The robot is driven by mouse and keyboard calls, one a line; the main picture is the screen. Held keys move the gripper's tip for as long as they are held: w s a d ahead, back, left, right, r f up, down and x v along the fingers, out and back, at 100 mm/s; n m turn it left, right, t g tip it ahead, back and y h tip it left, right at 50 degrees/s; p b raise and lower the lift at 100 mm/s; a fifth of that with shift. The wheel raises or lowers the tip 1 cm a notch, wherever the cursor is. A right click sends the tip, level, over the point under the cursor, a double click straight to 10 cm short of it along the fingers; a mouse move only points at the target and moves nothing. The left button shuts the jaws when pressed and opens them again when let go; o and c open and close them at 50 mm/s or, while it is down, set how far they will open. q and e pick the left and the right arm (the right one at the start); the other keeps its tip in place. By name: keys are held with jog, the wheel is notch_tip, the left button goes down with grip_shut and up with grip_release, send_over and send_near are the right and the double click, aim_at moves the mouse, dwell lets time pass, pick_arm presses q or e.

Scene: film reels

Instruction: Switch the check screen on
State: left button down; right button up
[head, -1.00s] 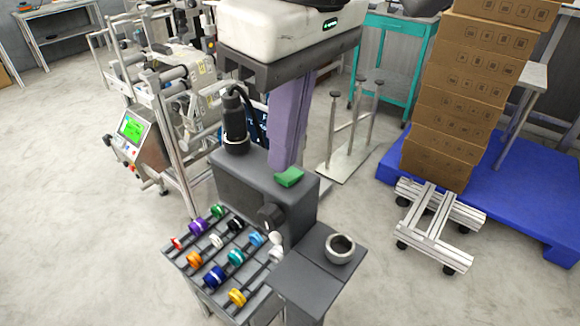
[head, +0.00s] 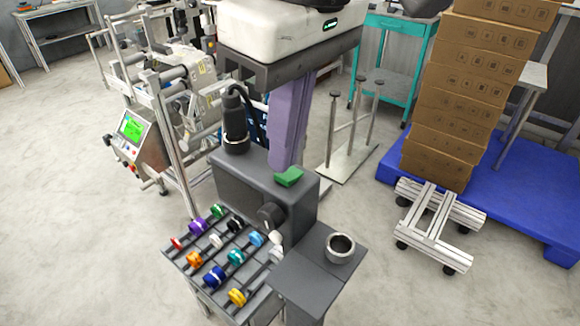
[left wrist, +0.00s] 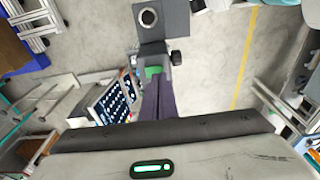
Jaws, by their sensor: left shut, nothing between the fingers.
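A green rocker-like switch (head: 289,177) sits on top of a dark grey box (head: 250,190). In the left wrist view the green switch (left wrist: 152,71) shows just beyond my fingertips. My left gripper (head: 282,163), a white body with purple fingers, reaches down from above with its fingers shut and empty. Its tips (left wrist: 154,80) are right by the switch; I cannot tell whether they touch it. No piece is clearly identifiable as the check screen. A dark panel with white marks (left wrist: 115,98) shows beside the fingers in the wrist view. My right gripper is not in view.
A rack of coloured reels (head: 215,262) and a grey ring (head: 340,247) stand in front of the box. A black cylinder (head: 236,130) with a cable stands on the box's left. A machine with a green display (head: 132,126) is at left. Stacked cartons (head: 455,100) stand at right.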

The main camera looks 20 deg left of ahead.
aim_at(285, 176)
pick_arm(q)
jog(key=shift+f+b, duration=0.5)
jog(key=shift+f, duration=0.2)
notch_tip(285, 176, up, 7)
jog(key=p, duration=0.6)
dwell(0.4)
dwell(0.4)
